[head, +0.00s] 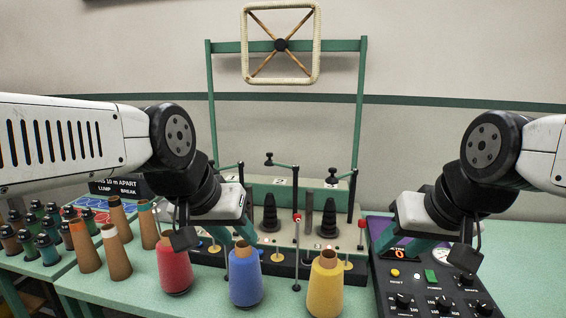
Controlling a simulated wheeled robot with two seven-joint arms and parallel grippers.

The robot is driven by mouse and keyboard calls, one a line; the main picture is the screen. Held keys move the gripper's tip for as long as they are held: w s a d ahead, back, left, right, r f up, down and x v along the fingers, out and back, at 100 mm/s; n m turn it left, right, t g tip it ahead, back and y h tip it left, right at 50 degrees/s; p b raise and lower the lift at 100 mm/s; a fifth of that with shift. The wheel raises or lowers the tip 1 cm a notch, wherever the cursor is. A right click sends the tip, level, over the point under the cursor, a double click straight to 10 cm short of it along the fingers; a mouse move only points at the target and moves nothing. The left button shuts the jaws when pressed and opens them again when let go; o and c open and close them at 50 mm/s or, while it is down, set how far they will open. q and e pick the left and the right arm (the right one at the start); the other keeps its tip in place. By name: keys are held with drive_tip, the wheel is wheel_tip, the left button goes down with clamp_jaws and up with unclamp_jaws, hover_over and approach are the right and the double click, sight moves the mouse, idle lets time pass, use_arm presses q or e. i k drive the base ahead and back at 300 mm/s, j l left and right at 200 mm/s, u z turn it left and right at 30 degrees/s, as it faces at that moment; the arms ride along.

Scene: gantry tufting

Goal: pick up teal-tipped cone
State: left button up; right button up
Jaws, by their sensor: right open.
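The teal-tipped cone (147,228) is a brown cone with a teal band at its top. It stands upright on the green table at the left, behind the red spool and right of the other brown cones. My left gripper (214,236) is to the right of the cone and apart from it, with its fingers spread and nothing seen between them. Part of the gripper hangs over the red spool's top in the picture. My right gripper (425,248) is open and empty over the control panel at the right, far from the cone.
Red (175,272), blue (245,278) and yellow (325,288) spools line the front. A green frame machine (288,194) stands behind; a control panel (430,290) is at right.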

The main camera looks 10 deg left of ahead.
sight(150, 236)
drive_tip(key=i+j+u, duration=0.1)
drive_tip(key=u, duration=1.3)
drive_tip(key=z, duration=1.05)
drive_tip(key=u, duration=1.05)
drive_tip(key=i+j+z, duration=0.1)
drive_tip(key=j, duration=0.25)
drive_tip(key=i+j+z, duration=0.1)
drive_tip(key=i+j, duration=0.2)
drive_tip(key=i+j+z, duration=0.1)
drive_tip(key=j, duration=0.35)
drive_tip(key=i+j+z, duration=0.1)
drive_tip(key=i+j, duration=0.2)
drive_tip(key=j, duration=0.1)
